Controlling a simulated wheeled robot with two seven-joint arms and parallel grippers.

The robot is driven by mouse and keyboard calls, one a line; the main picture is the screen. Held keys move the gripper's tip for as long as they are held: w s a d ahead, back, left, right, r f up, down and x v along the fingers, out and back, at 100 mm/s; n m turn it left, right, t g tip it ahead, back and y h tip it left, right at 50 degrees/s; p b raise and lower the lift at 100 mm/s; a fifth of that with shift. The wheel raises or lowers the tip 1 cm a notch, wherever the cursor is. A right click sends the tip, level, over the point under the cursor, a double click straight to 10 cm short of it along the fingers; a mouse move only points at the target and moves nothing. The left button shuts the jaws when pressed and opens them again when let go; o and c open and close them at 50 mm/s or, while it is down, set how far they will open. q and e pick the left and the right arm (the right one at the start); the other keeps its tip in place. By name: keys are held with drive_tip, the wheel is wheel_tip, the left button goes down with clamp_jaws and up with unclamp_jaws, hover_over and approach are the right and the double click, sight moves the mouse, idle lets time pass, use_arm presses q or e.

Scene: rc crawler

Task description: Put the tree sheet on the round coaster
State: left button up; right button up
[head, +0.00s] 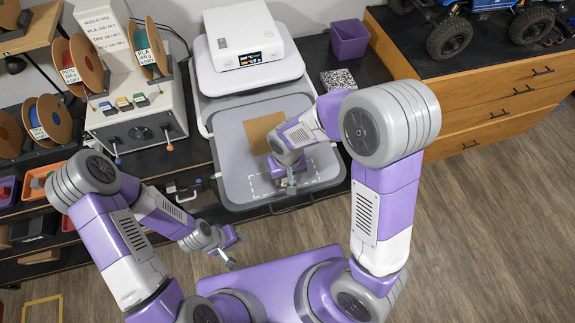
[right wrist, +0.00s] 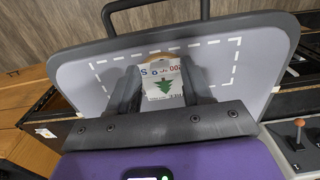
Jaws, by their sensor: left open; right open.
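In the head view my right gripper (head: 291,186) is over the tray's dashed area and hides both. My left gripper (head: 236,252) is open and empty, away from the tray.
The grey tray (head: 228,150) has a white dashed rectangle near its front and a tan square (head: 260,130) behind it. A white scale-like device (head: 240,40) stands behind. A control box with levers (head: 140,120) is at left, a purple bin (head: 349,38) at back right.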

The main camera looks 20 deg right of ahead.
use_arm(q)
drive_tip(key=shift+r, duration=0.25)
use_arm(e)
wheel_tip(320, 180, up, 11)
idle(0.5)
